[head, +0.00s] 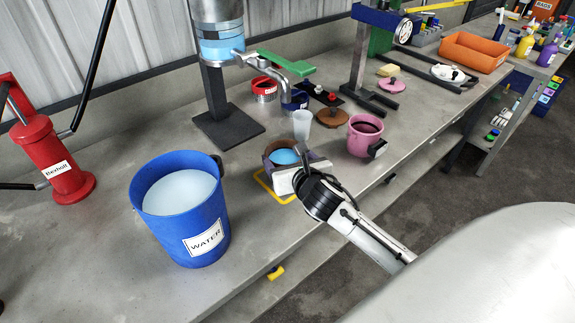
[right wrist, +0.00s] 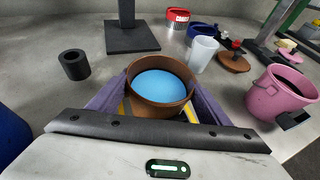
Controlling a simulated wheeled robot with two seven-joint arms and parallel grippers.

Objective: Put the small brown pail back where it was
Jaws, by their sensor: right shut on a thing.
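The small brown pail (head: 269,153) holds blue liquid and sits upright at the middle of the bench. My right gripper (head: 285,166) is shut on its sides. In the right wrist view the pail (right wrist: 160,111) stands between the two purple fingers of the gripper (right wrist: 152,100). A yellow outline (head: 266,189) is marked on the bench under and around the pail and gripper, and parts of it show between the fingers. I cannot tell whether the pail's base touches the bench. My left gripper is out of view.
A dark column base (head: 227,128) is behind.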

